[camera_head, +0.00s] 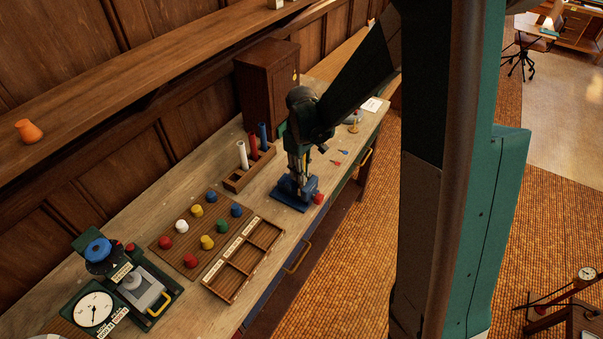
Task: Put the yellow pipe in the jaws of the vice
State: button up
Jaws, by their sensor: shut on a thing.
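The blue vice (291,196) stands on the bench near its front edge, with a red part (318,198) at its right side. My gripper (297,172) points down directly above the vice, its fingertips close to the jaws. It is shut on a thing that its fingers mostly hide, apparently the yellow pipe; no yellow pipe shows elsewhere. Whether the held thing is between the vice jaws cannot be told from this view. A wooden rack (236,184) left of the vice holds a white pipe (242,155), a red pipe (253,145) and a blue pipe (262,136) upright.
A board (180,255) with several coloured knobs and an empty divided tray (252,272) lie left of the vice. A machine with a dial (95,310) is at the lower left. A wooden cabinet (268,85) stands behind.

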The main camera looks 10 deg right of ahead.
jog(key=shift+f, duration=0.15)
jog(key=o, duration=0.9)
jog(key=shift+r, duration=6.15)
